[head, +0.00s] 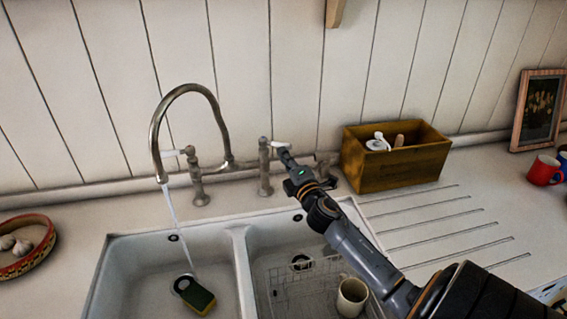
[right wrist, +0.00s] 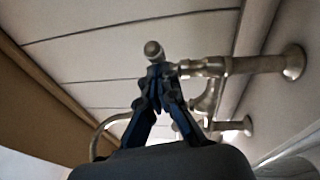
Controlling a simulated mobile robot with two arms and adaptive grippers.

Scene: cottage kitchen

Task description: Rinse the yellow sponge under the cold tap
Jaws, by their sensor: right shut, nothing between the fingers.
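The yellow sponge (head: 197,297) lies in the left basin of the sink, dark scouring side up with a yellow edge showing. The tap (head: 222,112) has a tall curved spout, and a stream of water (head: 176,220) runs from it down to the sponge. My right gripper (head: 286,154) is shut and empty, its tips right by the right-hand tap lever (head: 281,144). In the right wrist view the closed fingertips (right wrist: 160,72) are close below a round metal tap end (right wrist: 153,49); I cannot tell whether they touch. My left gripper is out of view.
The right basin holds a wire rack (head: 285,290) and a cream mug (head: 352,296). A wooden box (head: 392,167) stands behind the grooved drainboard (head: 440,222). A red mug (head: 544,171) and a picture frame (head: 537,110) are at right. A garlic bowl (head: 28,262) is at left.

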